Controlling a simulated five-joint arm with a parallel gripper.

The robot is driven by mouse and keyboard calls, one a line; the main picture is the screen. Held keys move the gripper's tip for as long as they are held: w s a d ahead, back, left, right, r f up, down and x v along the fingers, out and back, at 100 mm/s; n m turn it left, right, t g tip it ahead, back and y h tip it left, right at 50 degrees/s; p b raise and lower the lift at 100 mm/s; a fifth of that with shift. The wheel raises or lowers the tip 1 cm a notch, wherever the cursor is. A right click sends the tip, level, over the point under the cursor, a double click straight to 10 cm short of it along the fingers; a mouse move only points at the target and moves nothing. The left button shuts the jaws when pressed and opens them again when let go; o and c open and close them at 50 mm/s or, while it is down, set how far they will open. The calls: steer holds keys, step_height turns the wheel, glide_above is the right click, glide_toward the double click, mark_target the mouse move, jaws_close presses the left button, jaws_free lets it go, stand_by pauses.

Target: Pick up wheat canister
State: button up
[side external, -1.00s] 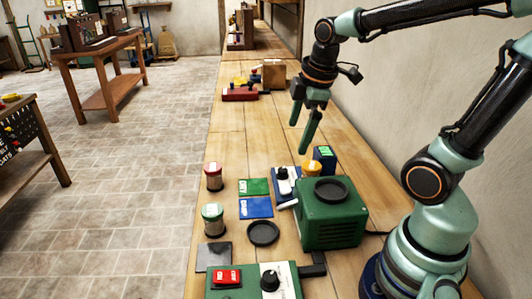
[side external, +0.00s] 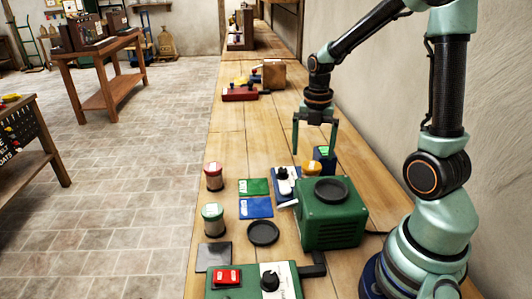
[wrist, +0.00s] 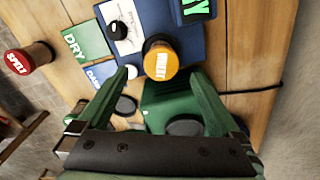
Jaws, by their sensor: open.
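A yellow-lidded canister (side external: 312,170) stands at the blue meter (side external: 286,184); in the wrist view its lid (wrist: 161,61) carries a label that looks like millet. A red-lidded canister (side external: 213,177) stands at the left edge of the bench; its lid (wrist: 17,62) reads SPELT. A green-lidded canister (side external: 213,219) stands nearer the camera, its label too small to read. I cannot tell which one is wheat. My gripper (side external: 315,150) is open, empty and points down above the yellow-lidded canister. In the wrist view that canister lies ahead of the gap between my fingertips (wrist: 162,82).
A green DRY mat (side external: 254,187) and a blue mat (side external: 256,207) lie left of the meter. A green machine (side external: 335,228) with a dark round top stands close in front. A black dish (side external: 263,233) and a green switch box (side external: 225,291) are nearer.

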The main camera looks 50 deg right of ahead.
mark_target(312, 165)
step_height(312, 165, down, 9)
steer(key=shift+s+r, duration=0.1)
stand_by(0.4)
steer(key=shift+r, duration=0.1)
jaws_close()
